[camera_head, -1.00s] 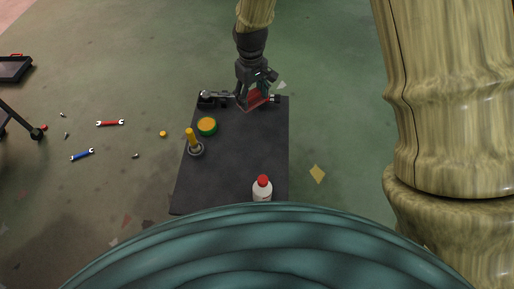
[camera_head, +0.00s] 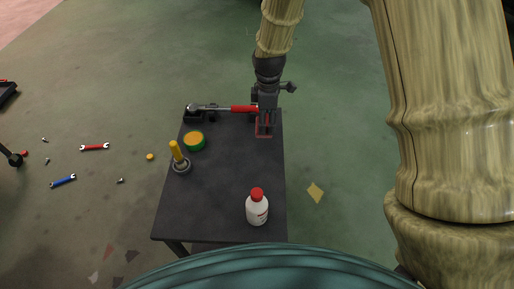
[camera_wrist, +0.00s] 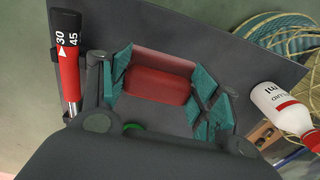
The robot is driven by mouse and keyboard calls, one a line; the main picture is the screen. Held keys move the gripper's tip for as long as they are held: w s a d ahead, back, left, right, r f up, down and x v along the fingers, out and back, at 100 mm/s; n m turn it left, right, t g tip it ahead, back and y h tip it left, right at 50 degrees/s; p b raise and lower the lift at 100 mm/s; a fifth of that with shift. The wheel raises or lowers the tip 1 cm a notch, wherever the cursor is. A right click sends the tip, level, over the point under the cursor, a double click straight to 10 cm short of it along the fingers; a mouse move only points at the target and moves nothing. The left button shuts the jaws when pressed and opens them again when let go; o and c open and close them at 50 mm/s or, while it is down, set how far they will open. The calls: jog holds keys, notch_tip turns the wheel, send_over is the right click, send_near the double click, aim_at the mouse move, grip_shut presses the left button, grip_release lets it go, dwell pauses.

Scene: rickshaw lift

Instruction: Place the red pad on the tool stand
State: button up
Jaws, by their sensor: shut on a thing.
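The red pad (camera_wrist: 158,80) is between the teal fingertips of my gripper (camera_wrist: 165,92) in the wrist view. My gripper (camera_head: 264,128) is shut on it and points down over the back right part of a dark table-like stand (camera_head: 222,200). In the head view the red pad (camera_head: 263,134) shows small at the fingertips, partly covered by them. I cannot tell whether the pad touches the stand's top.
A red-handled wrench (camera_head: 240,109) lies along the stand's back edge, close to my gripper. A green-and-yellow round tin (camera_head: 194,141), a yellow-handled tool (camera_head: 177,153) and a white bottle (camera_head: 257,209) stand on it. The middle is clear. Loose wrenches (camera_head: 94,147) lie on the floor.

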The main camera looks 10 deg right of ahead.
aim_at(267, 119)
jog(key=shift+f+b, duration=0.45)
jog(key=shift+f, duration=3.95)
jog(key=shift+f, duration=0.15)
jog(key=o, duration=1)
notch_tip(267, 119, up, 12)
jog(key=shift+r+p, duration=0.15)
jog(key=shift+p, duration=0.55)
